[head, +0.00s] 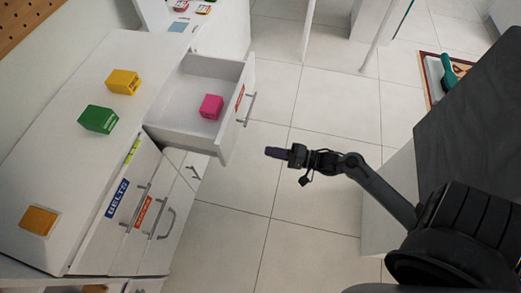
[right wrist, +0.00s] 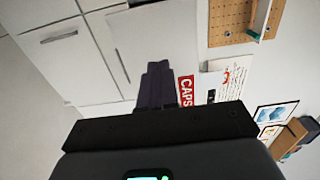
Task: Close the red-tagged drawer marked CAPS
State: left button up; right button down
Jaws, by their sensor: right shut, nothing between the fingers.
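The open white drawer (head: 237,122) sticks out from the white cabinet in the head view. A red tag (head: 240,97) and a bar handle (head: 250,109) are on its front. A pink box (head: 211,107) lies inside it. In the right wrist view a red tag (right wrist: 186,90) reads CAPS, partly hidden by my gripper, and the handle (right wrist: 122,66) shows left of the fingers. My right gripper (head: 275,152) is shut and empty, out in front of the drawer front, to its lower right in the head view. It also shows in the right wrist view (right wrist: 157,72). My left gripper is not in view.
Yellow (head: 123,82), green (head: 98,119) and orange (head: 39,220) boxes sit on the cabinet top. Below are fronts with handles and a blue BELTS label (head: 117,198). A dark-topped block (head: 470,110) stands at right. Tiled floor (head: 310,215) between is clear.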

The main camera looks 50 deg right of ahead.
aim_at(227, 142)
jog(key=b+x, duration=0.4)
jog(key=x, duration=0.8)
jog(key=shift+w+a+b, duration=0.25)
jog(key=shift+w+b, duration=0.15)
jog(key=shift+w, duration=0.1)
